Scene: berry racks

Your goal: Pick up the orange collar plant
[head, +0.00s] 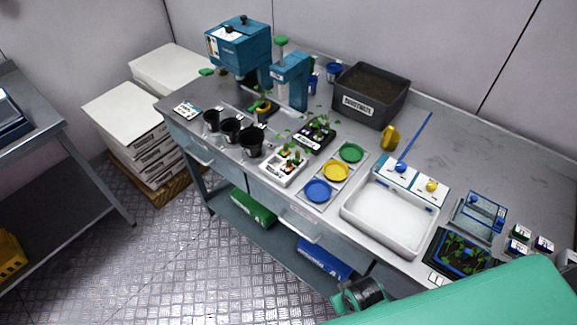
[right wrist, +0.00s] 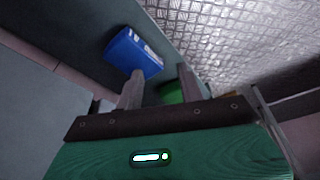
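Small green plants stand in a white tray (head: 283,170) at the front of the bench, with orange, red and white bits at their bases. I cannot tell for sure which one has the orange collar. More seedlings stand in a black tray (head: 318,139) just behind. My right arm comes in at the bottom right of the head view, its fingers not distinguishable there. In the right wrist view my right gripper (right wrist: 161,92) has its two fingers apart with nothing between them, below bench height. My left gripper is out of view.
Black pots (head: 231,130) stand left of the white tray; blue, yellow (head: 336,170) and green discs lie to its right. A white basin (head: 388,222) and a dark soil bin (head: 371,95) take up bench room. A blue box (right wrist: 133,53) lies on the lower shelf.

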